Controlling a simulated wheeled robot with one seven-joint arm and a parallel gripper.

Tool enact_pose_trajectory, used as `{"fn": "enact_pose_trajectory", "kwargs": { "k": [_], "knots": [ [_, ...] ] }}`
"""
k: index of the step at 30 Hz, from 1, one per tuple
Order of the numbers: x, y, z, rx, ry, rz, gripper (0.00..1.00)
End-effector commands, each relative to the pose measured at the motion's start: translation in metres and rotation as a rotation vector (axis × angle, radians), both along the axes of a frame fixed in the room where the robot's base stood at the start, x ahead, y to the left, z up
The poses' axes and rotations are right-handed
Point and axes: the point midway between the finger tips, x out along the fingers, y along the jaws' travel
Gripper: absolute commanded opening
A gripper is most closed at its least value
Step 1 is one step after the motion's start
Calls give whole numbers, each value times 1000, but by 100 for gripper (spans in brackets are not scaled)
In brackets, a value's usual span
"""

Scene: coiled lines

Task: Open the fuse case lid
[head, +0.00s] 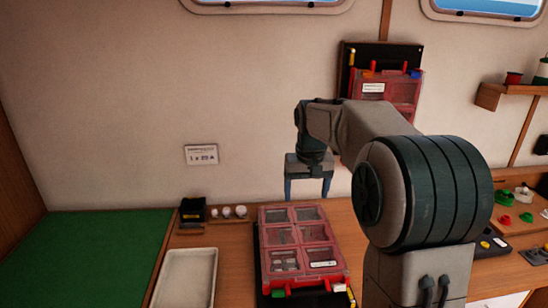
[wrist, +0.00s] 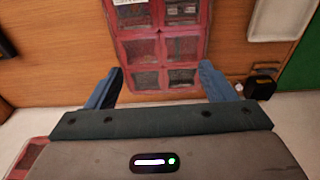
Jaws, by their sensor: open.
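The fuse case (head: 297,238) is a flat red case with a clear, windowed lid, lying on the wooden counter. Its lid looks shut, with small items under some windows. A green piece and a red piece show at its near edge. My gripper (head: 308,198) is open and empty, pointing down above the far end of the case. In the wrist view, the fuse case (wrist: 160,47) shows beyond and between the fingers (wrist: 161,90), apart from them. A second, similar red case (head: 388,88) is mounted upright on a black board on the wall.
A white tray (head: 187,278) lies left of the case. A black box (head: 192,209) and several small white items (head: 227,212) stand behind it. A green mat (head: 95,255) is at the far left. Red and green parts (head: 505,219) lie at the right.

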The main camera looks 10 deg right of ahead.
Motion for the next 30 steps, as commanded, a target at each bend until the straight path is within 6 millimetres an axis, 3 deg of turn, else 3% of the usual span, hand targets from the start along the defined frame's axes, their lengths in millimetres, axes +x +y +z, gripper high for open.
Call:
{"fn": "enact_pose_trajectory", "kwargs": {
  "k": [5, 10, 21, 25, 30],
  "knots": [
    [-56, 9, 13, -17, -39, 13, 76],
    [-116, 15, 13, -25, -78, 22, 76],
    [-237, 21, -23, -14, -162, 37, 76],
    [-263, 21, -38, -7, -180, 40, 76],
    [-276, 22, -47, -2, -191, 42, 76]
  ]
}}
